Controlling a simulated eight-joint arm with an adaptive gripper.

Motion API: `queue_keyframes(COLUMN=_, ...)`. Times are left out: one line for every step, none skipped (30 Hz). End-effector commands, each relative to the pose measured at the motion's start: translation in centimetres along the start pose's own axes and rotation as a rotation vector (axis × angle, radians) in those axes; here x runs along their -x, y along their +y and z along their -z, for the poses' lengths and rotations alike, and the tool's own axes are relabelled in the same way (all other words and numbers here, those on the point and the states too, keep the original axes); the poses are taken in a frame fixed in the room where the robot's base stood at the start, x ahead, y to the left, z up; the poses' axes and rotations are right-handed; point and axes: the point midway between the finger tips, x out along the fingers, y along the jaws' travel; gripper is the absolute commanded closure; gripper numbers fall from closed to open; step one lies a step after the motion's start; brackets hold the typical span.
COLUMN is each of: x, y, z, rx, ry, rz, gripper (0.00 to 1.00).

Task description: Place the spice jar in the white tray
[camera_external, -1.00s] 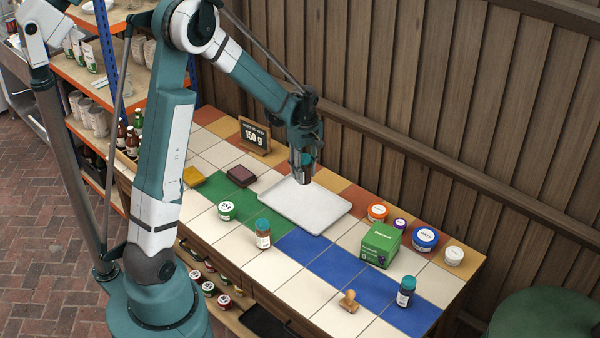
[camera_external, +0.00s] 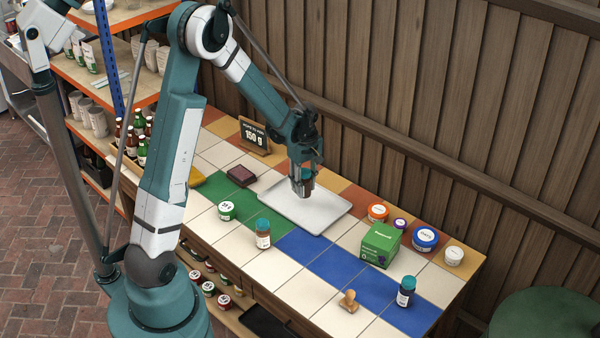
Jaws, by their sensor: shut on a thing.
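My gripper (camera_external: 302,182) is shut on a small jar (camera_external: 305,175) with a teal lid and a darker body, mostly hidden between the fingers. It is over the upper left part of the white tray (camera_external: 318,217), a flat rectangular tray lying on the tiled counter. The jar looks upright and low over the tray. I cannot tell whether its base touches the tray. A similar teal-lidded jar (camera_external: 263,234) with an amber body stands in front of the tray to the left. Another dark teal-lidded jar (camera_external: 405,292) stands at the right front.
Right of the tray stand a green box (camera_external: 381,244), an orange tin (camera_external: 378,213), a blue tin (camera_external: 424,239) and a white-lidded tub (camera_external: 454,256). A wooden stamp (camera_external: 348,300) is near the front edge. A 150 g sign (camera_external: 254,136) stands behind left. The tray's right part is clear.

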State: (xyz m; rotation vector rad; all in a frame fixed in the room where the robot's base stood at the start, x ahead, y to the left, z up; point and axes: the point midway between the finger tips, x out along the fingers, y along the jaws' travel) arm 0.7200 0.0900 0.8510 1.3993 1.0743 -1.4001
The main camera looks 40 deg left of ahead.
Motion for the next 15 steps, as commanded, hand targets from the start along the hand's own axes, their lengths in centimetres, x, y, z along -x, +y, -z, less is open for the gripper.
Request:
queue_keyframes(x=-0.2, y=0.0, z=0.0, rx=0.0, ry=0.0, rz=0.0, gripper=0.87)
queue_keyframes(x=-0.3, y=0.0, z=0.0, rx=0.0, ry=0.0, rz=0.0, gripper=0.87)
queue_keyframes(x=-0.6, y=0.0, z=0.0, rx=0.0, ry=0.0, rz=0.0, gripper=0.87)
queue_keyframes(x=-0.9, y=0.0, z=0.0, rx=0.0, ry=0.0, rz=0.0, gripper=0.87)
queue_keyframes(x=-1.2, y=0.0, z=0.0, rx=0.0, ry=0.0, rz=0.0, gripper=0.87)
queue_keyframes(x=-1.6, y=0.0, z=0.0, rx=0.0, ry=0.0, rz=0.0, gripper=0.87)
queue_keyframes(x=-1.9, y=0.0, z=0.0, rx=0.0, ry=0.0, rz=0.0, gripper=0.87)
queue_keyframes(x=-2.3, y=0.0, z=0.0, rx=0.0, ry=0.0, rz=0.0, gripper=0.87)
queue_keyframes(x=-2.6, y=0.0, z=0.0, rx=0.0, ry=0.0, rz=0.0, gripper=0.87)
queue_keyframes(x=-2.9, y=0.0, z=0.0, rx=0.0, ry=0.0, rz=0.0, gripper=0.87)
queue_keyframes(x=-3.2, y=0.0, z=0.0, rx=0.0, ry=0.0, rz=0.0, gripper=0.87)
queue_keyframes(x=-3.4, y=0.0, z=0.0, rx=0.0, ry=0.0, rz=0.0, gripper=0.87)
queue_keyframes(x=-3.6, y=0.0, z=0.0, rx=0.0, ry=0.0, rz=0.0, gripper=0.87)
queue_keyframes(x=-3.7, y=0.0, z=0.0, rx=0.0, ry=0.0, rz=0.0, gripper=0.87)
queue_keyframes(x=-3.8, y=0.0, z=0.0, rx=0.0, ry=0.0, rz=0.0, gripper=0.87)
